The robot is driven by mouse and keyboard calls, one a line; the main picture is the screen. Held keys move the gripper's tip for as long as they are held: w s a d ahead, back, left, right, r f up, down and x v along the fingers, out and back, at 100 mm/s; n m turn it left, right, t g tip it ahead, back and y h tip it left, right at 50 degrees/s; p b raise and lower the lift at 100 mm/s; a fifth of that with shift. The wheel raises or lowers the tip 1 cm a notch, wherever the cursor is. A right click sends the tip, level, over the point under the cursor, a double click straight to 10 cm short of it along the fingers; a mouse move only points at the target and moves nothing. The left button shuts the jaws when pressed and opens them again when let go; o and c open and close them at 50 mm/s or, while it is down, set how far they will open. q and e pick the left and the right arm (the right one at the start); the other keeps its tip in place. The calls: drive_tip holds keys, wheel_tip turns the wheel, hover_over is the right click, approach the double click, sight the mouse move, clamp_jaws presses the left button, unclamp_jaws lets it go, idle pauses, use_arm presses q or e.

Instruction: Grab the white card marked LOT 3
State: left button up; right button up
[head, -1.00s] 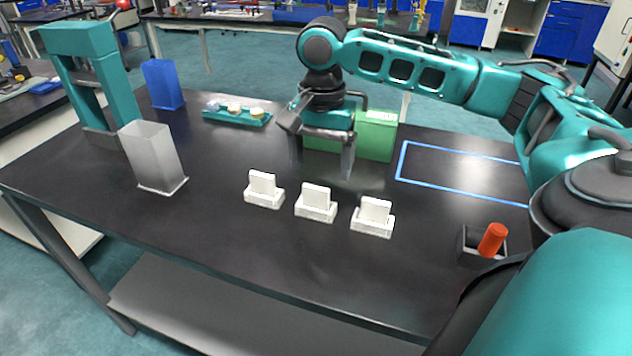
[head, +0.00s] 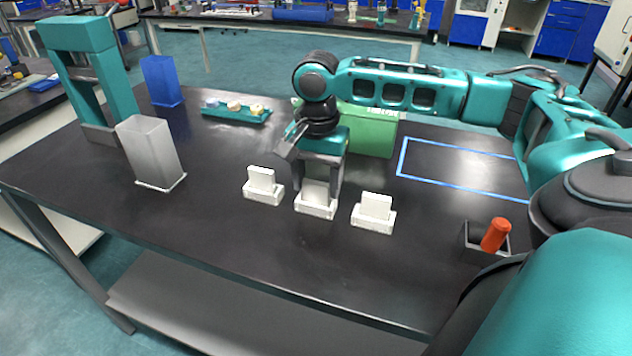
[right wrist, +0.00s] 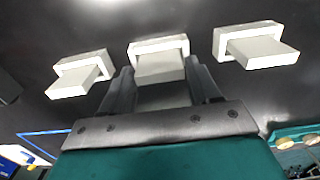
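Three white cards stand upright in white holders in a row on the black table: the left card (head: 261,177), the middle card (head: 315,192) and the right card (head: 376,205). No lettering is legible, so I cannot tell which is LOT 3. My right gripper (head: 319,189) points down over the middle card, one finger on each side of it. In the right wrist view the gripper (right wrist: 160,68) is open, and the middle card (right wrist: 159,64) lies between the fingertips with gaps beside it. The middle holder (right wrist: 158,45) shows behind the card. My left gripper is out of view.
A green box (head: 370,132) stands behind the gripper. A teal tray (head: 237,117) with small samples, a blue bin (head: 161,82) and a clear bin (head: 150,152) are to the left. A red cylinder (head: 495,234) sits in a dark holder at right. The blue-outlined area (head: 450,168) is empty.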

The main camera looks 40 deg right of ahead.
drive_tip(key=c, duration=0.6)
drive_tip(key=shift+r, duration=0.1)
drive_tip(key=shift+c, duration=0.2)
